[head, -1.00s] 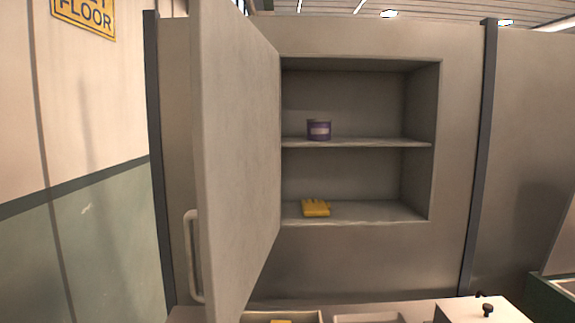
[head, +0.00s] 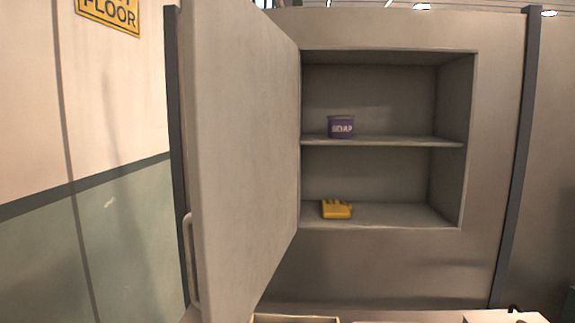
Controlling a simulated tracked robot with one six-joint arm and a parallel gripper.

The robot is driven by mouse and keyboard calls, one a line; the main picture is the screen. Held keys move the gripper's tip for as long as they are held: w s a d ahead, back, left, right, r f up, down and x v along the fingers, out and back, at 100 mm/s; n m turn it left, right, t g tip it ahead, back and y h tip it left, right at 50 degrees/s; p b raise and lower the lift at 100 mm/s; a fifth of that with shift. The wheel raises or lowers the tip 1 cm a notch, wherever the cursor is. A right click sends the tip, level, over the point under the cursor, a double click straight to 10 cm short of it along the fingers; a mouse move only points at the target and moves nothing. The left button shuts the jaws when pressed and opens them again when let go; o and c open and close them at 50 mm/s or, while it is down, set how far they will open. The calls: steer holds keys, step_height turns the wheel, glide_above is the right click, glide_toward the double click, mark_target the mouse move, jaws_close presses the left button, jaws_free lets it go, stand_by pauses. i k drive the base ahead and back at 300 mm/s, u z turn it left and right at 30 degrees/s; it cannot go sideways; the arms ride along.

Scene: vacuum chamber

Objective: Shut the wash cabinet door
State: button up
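The wash cabinet door (head: 240,160) stands wide open, hinged at the left side of the cabinet opening and swung out toward me. Its pale bar handle (head: 190,262) is on the door's outer face, near the free edge at lower left. The wash cabinet (head: 385,180) is a grey recess with two levels split by a shelf. A purple soap tin (head: 341,127) stands on the upper shelf. Yellow gloves or a yellow cloth (head: 336,209) lie on the cabinet floor. My gripper is not in view.
A counter (head: 390,315) runs below the cabinet, with a pale tray (head: 295,319) and a white box (head: 505,316) at its edge. A dark post (head: 515,160) stands to the right. A yellow floor sign (head: 108,14) hangs on the left wall.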

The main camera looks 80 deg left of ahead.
mark_target(240, 69)
steer(key=z, duration=0.1)
steer(key=k, duration=1.55)
steer(key=u, duration=1.9)
steer(key=i, duration=0.55)
steer(key=u, duration=0.05)
